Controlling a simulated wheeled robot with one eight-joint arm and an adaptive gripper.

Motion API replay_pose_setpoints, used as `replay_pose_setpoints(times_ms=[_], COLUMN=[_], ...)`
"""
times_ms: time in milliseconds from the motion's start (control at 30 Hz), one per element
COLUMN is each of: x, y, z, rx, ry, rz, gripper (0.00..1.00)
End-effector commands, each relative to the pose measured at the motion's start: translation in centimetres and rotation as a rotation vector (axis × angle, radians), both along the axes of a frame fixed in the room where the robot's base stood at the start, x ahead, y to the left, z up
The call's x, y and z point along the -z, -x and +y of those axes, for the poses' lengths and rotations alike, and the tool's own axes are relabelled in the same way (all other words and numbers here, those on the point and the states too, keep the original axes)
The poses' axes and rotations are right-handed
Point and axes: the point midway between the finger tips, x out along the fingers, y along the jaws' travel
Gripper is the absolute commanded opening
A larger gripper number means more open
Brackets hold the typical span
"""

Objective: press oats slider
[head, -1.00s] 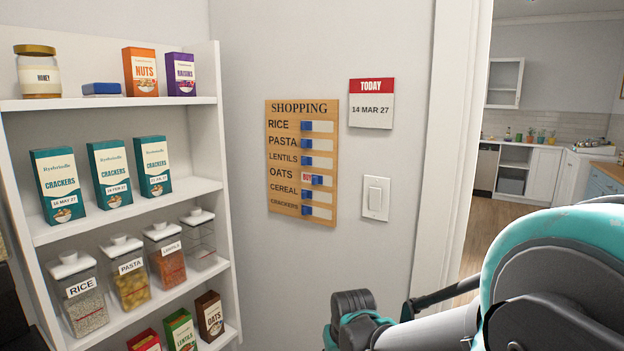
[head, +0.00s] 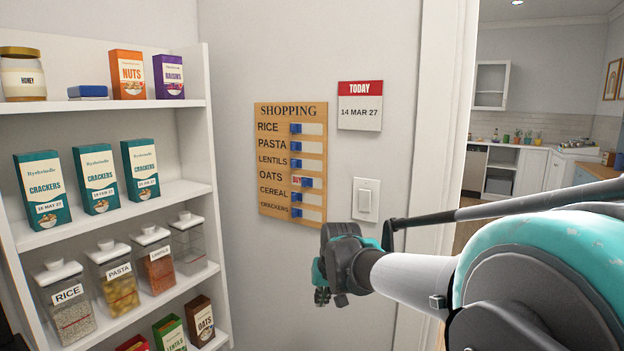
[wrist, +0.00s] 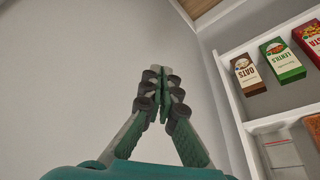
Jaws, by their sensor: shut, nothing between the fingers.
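The wooden SHOPPING board (head: 264,205) hangs on the wall with a row of sliders. The oats slider (head: 307,182) is a blue tab set further right than the others, with a white and red label showing to its left. The other blue tabs, such as the cereal slider (head: 296,197), sit at the left of their slots. My gripper (head: 322,296) is below and right of the board in the head view, apart from it. In the wrist view my gripper's fingers (wrist: 162,72) are shut together with nothing between them; the board is not visible there.
A light switch (head: 366,200) and a date sign (head: 360,106) reading 14 MAR 27 are right of the board. A white shelf (head: 120,104) with boxes and jars stands at left. A doorway opens at right.

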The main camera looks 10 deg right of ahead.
Motion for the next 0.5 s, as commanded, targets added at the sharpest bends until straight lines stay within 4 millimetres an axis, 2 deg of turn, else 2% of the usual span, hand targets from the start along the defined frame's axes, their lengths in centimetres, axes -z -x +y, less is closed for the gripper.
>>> replay_pose_setpoints(times_ms=[33, 200, 500], x=[-2.0, -8.5, -20.6], y=[-1.0, -3.6, -5.6], z=[-0.3, -1.1, -2.6], rx=[0.023, 0.096, 0.226], ry=[-0.014, -0.063, -0.151], rz=[-0.009, -0.039, -0.091], gripper=[0.0, 0.0, 0.0])
